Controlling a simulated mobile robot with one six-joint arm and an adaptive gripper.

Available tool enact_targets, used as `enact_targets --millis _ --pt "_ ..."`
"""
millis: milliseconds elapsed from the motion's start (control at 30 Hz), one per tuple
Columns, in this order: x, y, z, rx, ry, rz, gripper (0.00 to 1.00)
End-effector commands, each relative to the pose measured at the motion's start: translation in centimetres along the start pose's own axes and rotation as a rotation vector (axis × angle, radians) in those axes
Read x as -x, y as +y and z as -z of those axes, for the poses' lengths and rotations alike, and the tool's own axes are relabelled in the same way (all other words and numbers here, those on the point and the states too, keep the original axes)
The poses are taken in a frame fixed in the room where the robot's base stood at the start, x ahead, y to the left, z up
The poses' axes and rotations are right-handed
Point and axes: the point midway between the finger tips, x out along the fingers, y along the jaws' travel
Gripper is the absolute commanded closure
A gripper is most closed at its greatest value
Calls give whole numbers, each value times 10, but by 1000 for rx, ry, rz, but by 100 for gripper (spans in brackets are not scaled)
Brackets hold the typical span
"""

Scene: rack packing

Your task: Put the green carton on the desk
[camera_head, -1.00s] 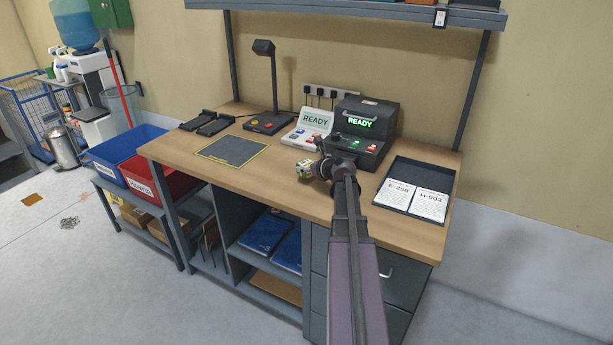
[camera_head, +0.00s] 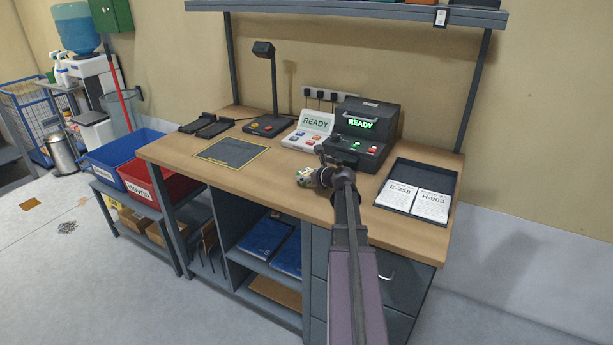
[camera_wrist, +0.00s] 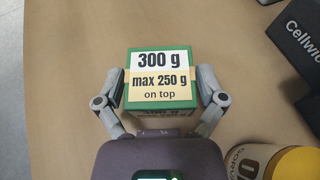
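The green carton (camera_wrist: 160,99) sits between the two fingers of my gripper (camera_wrist: 160,86) in the wrist view. Its top label reads 300 g, max 250 g on top. Both fingers press against its sides, so my gripper is shut on it. In the head view my gripper (camera_head: 318,172) is over the front middle of the wooden desk (camera_head: 270,182). The carton is small there and partly hidden by the gripper. I cannot tell whether its underside touches the surface below.
A READY terminal (camera_head: 360,135) and a READY sign panel (camera_head: 310,130) stand behind my gripper. A dark tray with cards (camera_head: 440,172) lies right, and a bordered dark mat (camera_head: 232,152) left. The wrist view shows a yellow-lidded jar (camera_wrist: 297,163) and a dark box (camera_wrist: 298,35).

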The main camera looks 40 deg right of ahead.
Motion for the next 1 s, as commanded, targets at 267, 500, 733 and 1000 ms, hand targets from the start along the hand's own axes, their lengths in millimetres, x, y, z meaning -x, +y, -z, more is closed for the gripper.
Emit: enact_targets --millis 267,500,733,1000 --pt "0 0 0 0 0 0 0" --pt "1 0 -2 0 0 0 0" --pt "16 0 -4 -1 0 1 0" --pt "57 1 -5 -1 0 2 0"
